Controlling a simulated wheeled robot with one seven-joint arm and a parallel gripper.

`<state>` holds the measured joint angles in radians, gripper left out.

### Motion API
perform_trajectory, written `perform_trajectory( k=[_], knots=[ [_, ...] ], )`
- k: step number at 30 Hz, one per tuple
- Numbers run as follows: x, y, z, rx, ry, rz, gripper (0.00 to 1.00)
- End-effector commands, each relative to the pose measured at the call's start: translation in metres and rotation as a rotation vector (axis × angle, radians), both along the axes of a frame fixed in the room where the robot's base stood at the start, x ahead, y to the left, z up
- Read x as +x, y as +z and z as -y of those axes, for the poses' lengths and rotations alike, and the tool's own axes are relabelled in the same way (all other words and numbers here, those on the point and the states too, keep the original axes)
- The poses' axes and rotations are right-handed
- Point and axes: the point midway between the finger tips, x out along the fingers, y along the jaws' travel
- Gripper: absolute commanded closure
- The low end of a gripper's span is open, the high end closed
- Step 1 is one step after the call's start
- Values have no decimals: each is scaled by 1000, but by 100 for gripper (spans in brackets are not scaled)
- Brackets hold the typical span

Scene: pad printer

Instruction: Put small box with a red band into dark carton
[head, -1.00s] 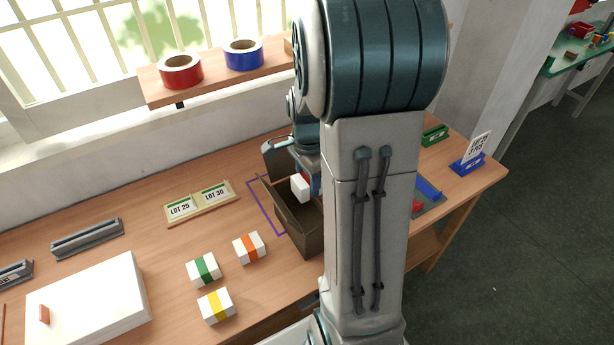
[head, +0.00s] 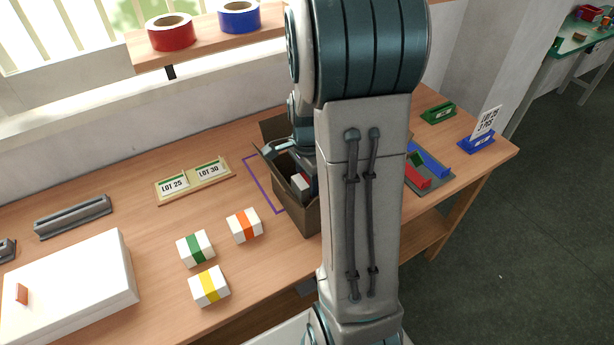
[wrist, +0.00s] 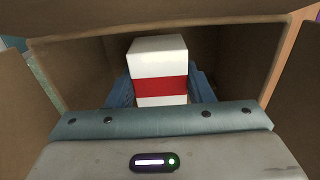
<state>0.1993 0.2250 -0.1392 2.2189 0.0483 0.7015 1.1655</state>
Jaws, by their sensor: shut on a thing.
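The small white box with a red band (wrist: 160,85) is between the blue fingers of my gripper (wrist: 160,98) in the wrist view, and the gripper is shut on it. In the head view the box (head: 299,184) shows as a small white shape inside the opening of the dark carton (head: 296,211). The carton's flaps stand open, and its inner walls (wrist: 80,68) surround the box in the wrist view. My arm hides the carton's right part and most of the gripper. I cannot tell whether the box touches the carton's floor.
Boxes with green (head: 196,249), orange (head: 245,226) and yellow (head: 209,286) bands stand left of the carton. A lot-label board (head: 195,181) lies behind them. A white case (head: 75,275) is at the left. Red and blue trays (head: 428,168) lie right of my arm.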

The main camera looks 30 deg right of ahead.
Motion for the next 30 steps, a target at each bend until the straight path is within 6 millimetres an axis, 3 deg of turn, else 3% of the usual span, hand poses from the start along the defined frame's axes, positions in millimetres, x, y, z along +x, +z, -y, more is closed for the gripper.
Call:
perform_trajectory(
  k=[3,12,26,27,30],
  knots=[
    [0,-16,0,0,0,0,77],
    [0,-39,0,0,1,0,77],
    [0,-43,0,-1,1,1,77],
    [0,-43,0,-1,1,1,50],
    [0,-43,0,-1,1,1,28]
  ],
)
